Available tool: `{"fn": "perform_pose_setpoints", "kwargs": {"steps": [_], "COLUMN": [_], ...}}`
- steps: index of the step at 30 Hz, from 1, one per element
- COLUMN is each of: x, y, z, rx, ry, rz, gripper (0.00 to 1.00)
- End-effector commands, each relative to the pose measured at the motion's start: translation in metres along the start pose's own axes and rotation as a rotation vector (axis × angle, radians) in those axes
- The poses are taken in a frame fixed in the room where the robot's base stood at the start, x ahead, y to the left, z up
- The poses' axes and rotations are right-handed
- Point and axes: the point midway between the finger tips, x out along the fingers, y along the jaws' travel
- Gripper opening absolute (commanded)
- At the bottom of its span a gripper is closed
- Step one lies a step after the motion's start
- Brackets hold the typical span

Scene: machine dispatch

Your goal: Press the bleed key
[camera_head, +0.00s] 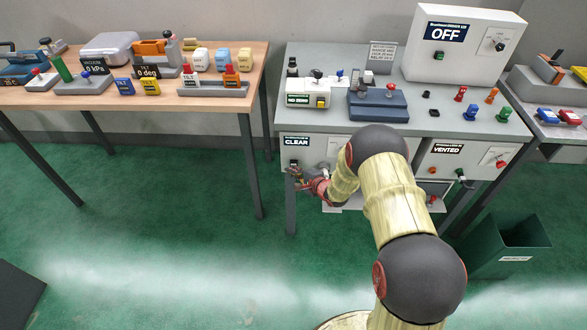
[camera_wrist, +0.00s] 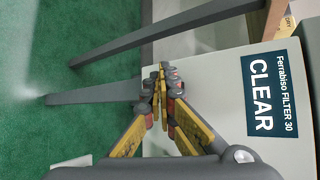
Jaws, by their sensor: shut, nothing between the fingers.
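No key marked "bleed" can be read in either view. My gripper (camera_head: 295,178) is at the front left of the grey cabinet, just below the "CLEAR" label (camera_head: 297,141). In the wrist view my gripper (camera_wrist: 163,78) has its yellow fingers closed together and empty, beside the filter panel (camera_wrist: 215,75). The "Ferrabiso FILTER 30 CLEAR" label (camera_wrist: 262,92) lies to the right of the fingers there. The fingertips cover whatever is directly behind them, and I cannot tell whether they touch the panel. My arm hides the middle of the cabinet front.
A "VENTED" panel (camera_head: 447,148) with a red knob (camera_head: 501,163) is on the cabinet's right. An "OFF" box (camera_head: 463,48) and several small devices stand on top. A wooden table (camera_head: 222,72) is at left. A green bin (camera_head: 509,248) stands at right. The floor at front left is mostly clear.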

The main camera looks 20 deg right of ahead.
Motion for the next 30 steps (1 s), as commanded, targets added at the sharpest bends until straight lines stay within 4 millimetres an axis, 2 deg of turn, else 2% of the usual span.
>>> {"fn": "perform_pose_setpoints", "kwargs": {"steps": [30], "x": [-0.016], "y": [0.012], "z": [0.012], "rx": [0.000], "ry": [0.000], "rz": [0.001], "gripper": [0.00]}}
